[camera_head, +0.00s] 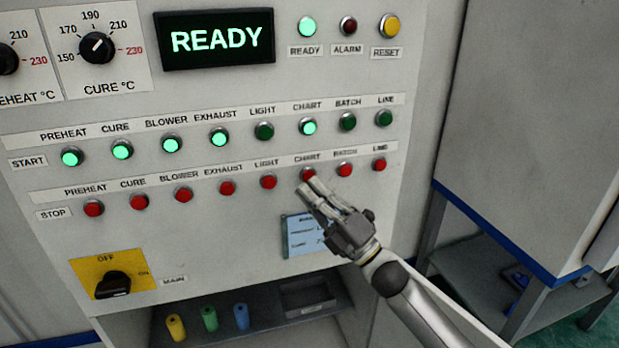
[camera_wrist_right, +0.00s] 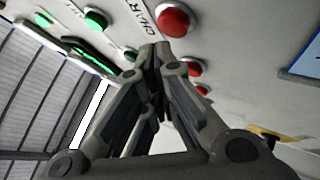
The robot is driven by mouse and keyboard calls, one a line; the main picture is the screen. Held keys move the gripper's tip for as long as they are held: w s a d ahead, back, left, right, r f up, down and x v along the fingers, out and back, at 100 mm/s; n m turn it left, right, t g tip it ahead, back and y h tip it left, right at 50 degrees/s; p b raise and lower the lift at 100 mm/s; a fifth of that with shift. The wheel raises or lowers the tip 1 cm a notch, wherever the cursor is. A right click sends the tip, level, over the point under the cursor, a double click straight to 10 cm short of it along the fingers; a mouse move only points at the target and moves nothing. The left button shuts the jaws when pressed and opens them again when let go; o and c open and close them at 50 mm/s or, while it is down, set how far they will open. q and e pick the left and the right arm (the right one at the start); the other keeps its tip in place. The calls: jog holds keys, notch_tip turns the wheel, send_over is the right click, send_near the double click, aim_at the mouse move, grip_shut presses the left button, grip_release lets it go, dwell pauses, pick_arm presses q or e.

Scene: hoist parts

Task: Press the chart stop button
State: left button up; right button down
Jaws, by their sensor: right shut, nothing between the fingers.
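The chart stop button (camera_head: 308,173) is a red round button in the lower STOP row of the panel, under a CHART label. It shows large in the right wrist view (camera_wrist_right: 174,20), beside a label whose letters read CHAR. The green chart start button (camera_head: 308,127) above it is lit. My right gripper (camera_head: 306,187) is shut and empty, its fingertips close to the chart stop button from below. In the right wrist view the closed fingertips (camera_wrist_right: 155,50) appear just below and left of the button; I cannot tell whether they touch it. My left gripper is not in view.
Other red stop buttons flank it: light (camera_head: 268,182) on the left, batch (camera_head: 344,169) on the right. A READY display (camera_head: 217,39) is above. A yellow main switch (camera_head: 113,277) is lower left. A shelf below holds coloured cylinders (camera_head: 209,318). A grey cabinet (camera_head: 530,110) stands right.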

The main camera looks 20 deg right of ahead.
jog(key=shift+w, duration=0.45)
jog(key=shift+w+b, duration=0.4)
jog(key=shift+b, duration=0.15)
dwell(0.4)
jog(key=shift+s, duration=0.15)
jog(key=shift+s+p, duration=0.3)
jog(key=shift+s, duration=0.45)
jog(key=shift+s+d+p, duration=0.1)
jog(key=shift+s+p, duration=0.55)
jog(key=shift+s, duration=1.85)
jog(key=shift+w+f, duration=0.1)
